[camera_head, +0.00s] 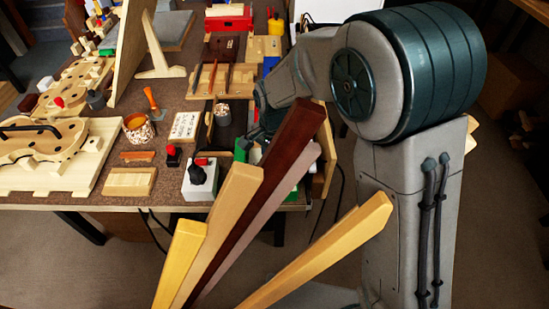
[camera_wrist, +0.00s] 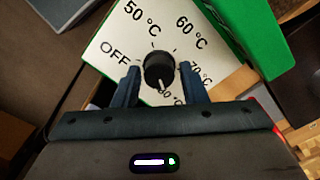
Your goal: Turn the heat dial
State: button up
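The heat dial is a black round knob (camera_wrist: 159,71) on a white panel (camera_wrist: 117,42) in the wrist view. The panel reads OFF, 50 °C, 60 °C, 70 °C and a partly hidden mark near the bottom. A white pointer line on the knob points down, toward that lowest mark. My gripper (camera_wrist: 160,86) is open, with one finger left and one right of the knob. Gaps show between the fingers and the knob. In the head view my gripper (camera_head: 250,139) is small and partly hidden at the bench's right side; the dial cannot be made out there.
A green block (camera_wrist: 248,35) lies right of the panel. Several wooden strips (camera_head: 265,185) stand in front of the bench and hide part of it. A white box with a black and red top (camera_head: 199,180), a brush cup (camera_head: 139,128) and a violin form (camera_head: 40,142) are on the bench.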

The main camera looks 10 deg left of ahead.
aim_at(274, 161)
jog(key=shift+o, duration=0.5)
notch_tip(274, 161, up, 14)
jog(key=p, duration=0.1)
jog(key=shift+f, duration=0.1)
dwell(0.4)
